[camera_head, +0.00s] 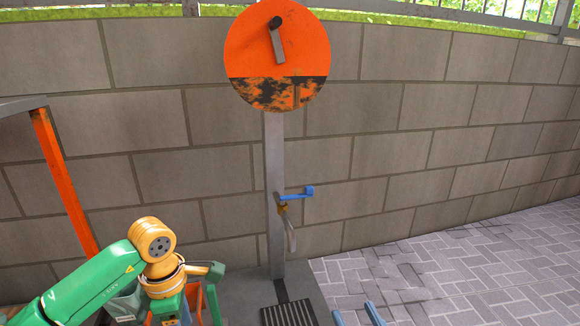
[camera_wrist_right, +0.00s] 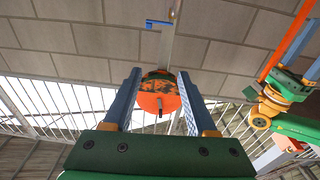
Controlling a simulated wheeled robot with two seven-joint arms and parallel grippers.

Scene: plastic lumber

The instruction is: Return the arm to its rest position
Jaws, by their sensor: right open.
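My right gripper (camera_head: 355,315) shows only as two blue fingertips at the bottom edge of the head view, over the paving. In the right wrist view its two blue fingers (camera_wrist_right: 158,74) stand apart with nothing between them; the orange disc behind shows through the gap. My left arm, green and orange, comes in at the lower left of the head view. Its gripper (camera_head: 185,308) points down and is cut off by the bottom edge. It also shows at the right of the wrist view (camera_wrist_right: 300,68), partly cut off, so its opening is unclear.
A grey post (camera_head: 274,160) carries an orange disc (camera_head: 276,45) with a dark handle, and a blue lever (camera_head: 295,194) lower down. A dark grate (camera_head: 289,314) lies by its base. A block wall (camera_head: 400,110) stands behind. An orange-legged frame (camera_head: 62,180) is at left. Paving at right is clear.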

